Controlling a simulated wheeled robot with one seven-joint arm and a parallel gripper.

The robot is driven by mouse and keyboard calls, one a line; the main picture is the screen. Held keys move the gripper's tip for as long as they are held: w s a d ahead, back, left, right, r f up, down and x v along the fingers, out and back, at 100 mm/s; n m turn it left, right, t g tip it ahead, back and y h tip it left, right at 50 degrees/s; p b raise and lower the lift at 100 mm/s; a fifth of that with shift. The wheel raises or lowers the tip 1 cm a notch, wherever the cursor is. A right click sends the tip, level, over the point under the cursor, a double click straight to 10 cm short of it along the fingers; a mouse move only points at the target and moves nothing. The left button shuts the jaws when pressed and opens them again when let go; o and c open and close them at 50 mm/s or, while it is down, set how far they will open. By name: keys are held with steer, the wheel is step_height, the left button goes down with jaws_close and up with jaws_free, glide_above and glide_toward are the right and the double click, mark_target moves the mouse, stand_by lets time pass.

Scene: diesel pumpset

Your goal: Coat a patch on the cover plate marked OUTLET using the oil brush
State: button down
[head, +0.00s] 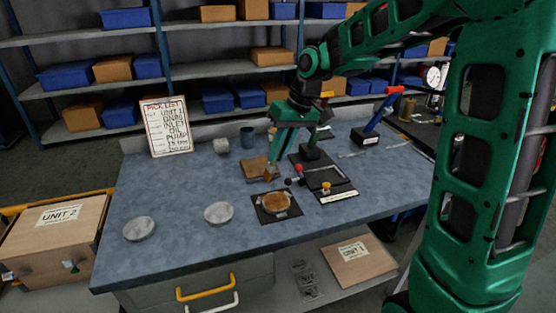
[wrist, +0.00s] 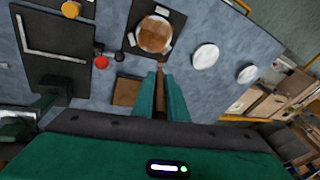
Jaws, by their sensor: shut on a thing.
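My gripper (head: 283,138) is above the blue-grey bench, pointing down, with its fingers shut on the oil brush. The brush (wrist: 160,92) shows as a narrow brown strip between the green fingers in the wrist view. An amber-brown round plate (head: 277,203) sits in a dark square fixture with light clamps; it also shows in the wrist view (wrist: 155,34), beyond the brush tip and apart from it. Two pale round discs (head: 218,213) (head: 139,229) lie to its left on the bench. I cannot read OUTLET on any of them.
A brown square block (head: 254,169) lies behind the fixture. A black stand with a red knob (head: 299,168) and a dark tray (head: 325,178) are to the right. A pick-list board (head: 167,126), a cup (head: 247,138) and a small pale block (head: 221,145) stand farther back. The left bench is mostly clear.

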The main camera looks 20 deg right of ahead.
steer(key=shift+r, duration=1.45)
